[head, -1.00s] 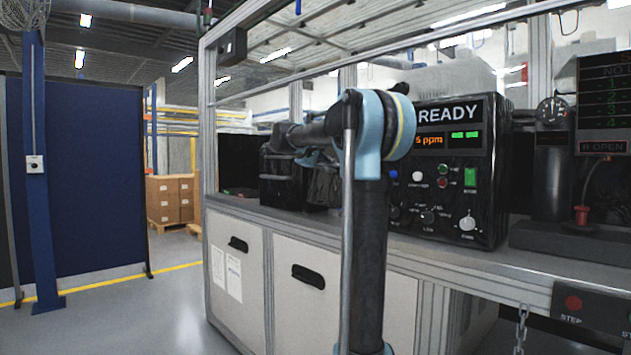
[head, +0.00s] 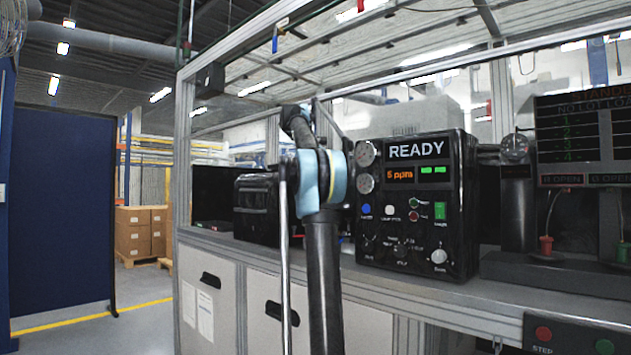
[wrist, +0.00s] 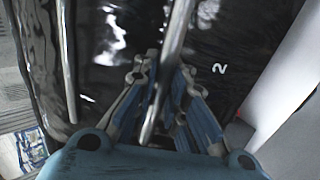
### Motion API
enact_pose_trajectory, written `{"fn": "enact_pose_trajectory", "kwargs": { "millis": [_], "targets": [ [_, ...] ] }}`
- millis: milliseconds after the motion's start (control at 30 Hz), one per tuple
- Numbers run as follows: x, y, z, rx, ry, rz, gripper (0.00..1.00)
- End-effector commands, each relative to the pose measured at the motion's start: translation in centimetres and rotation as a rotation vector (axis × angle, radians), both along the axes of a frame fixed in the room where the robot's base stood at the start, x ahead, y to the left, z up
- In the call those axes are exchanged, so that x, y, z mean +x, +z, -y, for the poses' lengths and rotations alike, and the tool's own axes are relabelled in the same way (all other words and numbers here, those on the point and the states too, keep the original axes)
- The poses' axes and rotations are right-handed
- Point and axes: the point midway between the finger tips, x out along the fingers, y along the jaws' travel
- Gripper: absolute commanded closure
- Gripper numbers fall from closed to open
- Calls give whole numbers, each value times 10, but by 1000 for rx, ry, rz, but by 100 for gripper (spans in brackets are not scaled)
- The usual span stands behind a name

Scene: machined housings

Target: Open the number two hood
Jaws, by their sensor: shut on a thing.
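A glossy black surface marked with a white "2" (wrist: 219,68), the number two hood (wrist: 105,40), fills most of the wrist view. A pale metal bar handle (wrist: 178,30) runs down across it between my fingers. My gripper (wrist: 164,75) is shut on this bar, one finger on each side. In the head view my arm rises in front of the bench and its far part bends up and back. My gripper cannot be made out there, and I cannot tell how far the hood is lifted.
A black instrument reading READY (head: 415,205) stands on the bench close to the right of my arm. A black box-shaped unit (head: 258,205) stands to the left. A metal frame post (head: 184,150) rises at the bench's left end. Open floor lies left.

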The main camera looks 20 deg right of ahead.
Motion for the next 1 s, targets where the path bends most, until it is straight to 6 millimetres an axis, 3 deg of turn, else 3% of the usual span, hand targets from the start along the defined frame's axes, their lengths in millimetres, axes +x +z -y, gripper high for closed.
{"fn": "enact_pose_trajectory", "kwargs": {
  "millis": [300,867,900,1000],
  "targets": [
    [11,14,18,-2,-1,0,100],
    [13,17,21,-2,1,0,100],
    [13,17,21,-2,1,0,85],
    [13,16,21,-2,1,0,68]
  ]
}}
